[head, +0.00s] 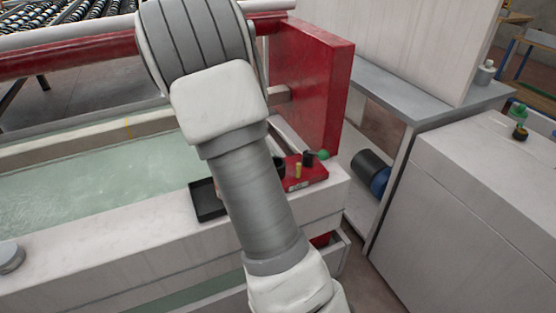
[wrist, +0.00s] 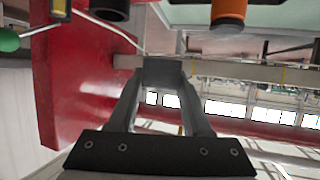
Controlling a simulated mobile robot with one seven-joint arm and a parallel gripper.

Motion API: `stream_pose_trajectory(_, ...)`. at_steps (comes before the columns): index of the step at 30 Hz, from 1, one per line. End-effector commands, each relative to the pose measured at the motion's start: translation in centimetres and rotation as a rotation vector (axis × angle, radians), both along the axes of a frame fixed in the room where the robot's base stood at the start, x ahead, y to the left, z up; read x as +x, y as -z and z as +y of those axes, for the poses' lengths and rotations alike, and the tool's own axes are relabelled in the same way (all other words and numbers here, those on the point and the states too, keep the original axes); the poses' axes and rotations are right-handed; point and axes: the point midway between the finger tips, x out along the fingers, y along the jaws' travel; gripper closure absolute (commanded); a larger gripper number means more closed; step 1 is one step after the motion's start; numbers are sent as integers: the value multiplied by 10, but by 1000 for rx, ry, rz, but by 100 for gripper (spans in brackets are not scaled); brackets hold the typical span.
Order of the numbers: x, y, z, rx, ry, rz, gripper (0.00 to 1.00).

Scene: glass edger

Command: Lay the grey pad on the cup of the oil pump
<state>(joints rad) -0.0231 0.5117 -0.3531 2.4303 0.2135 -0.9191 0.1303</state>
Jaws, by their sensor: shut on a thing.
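In the wrist view my gripper (wrist: 162,80) is shut on a small dark grey block-like piece (wrist: 162,70), which looks like the grey pad. It is held between the fingertips, clear of any surface I can make out. In the head view my own arm hides the gripper and the pad. I cannot pick out the oil pump or its cup for certain. An orange-brown cylinder with a dark end (wrist: 229,10) is cut off by the top edge of the wrist view.
A red holder (head: 305,176) with small items and a green ball (head: 323,154) sits on the pale ledge, below a red panel (head: 318,85). A black tray (head: 207,201) lies left of it. A green-topped item (head: 518,112) stands on the right cabinet (head: 475,175).

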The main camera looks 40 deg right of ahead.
Motion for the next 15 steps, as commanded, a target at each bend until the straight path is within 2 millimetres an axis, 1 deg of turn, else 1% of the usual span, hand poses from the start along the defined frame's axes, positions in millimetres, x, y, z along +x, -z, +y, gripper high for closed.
stream_pose_trajectory(1,-12,-15,-29,-1,85,-4,100)
stream_pose_trajectory(3,-31,-27,-61,0,191,-4,100)
stream_pose_trajectory(6,-56,-41,-97,1,316,-3,100)
stream_pose_trajectory(9,-75,-49,-120,1,405,-1,100)
stream_pose_trajectory(12,-87,-53,-132,0,456,0,100)
stream_pose_trajectory(14,-87,-52,-135,-1,469,1,100)
stream_pose_trajectory(15,-84,-50,-136,-1,473,2,100)
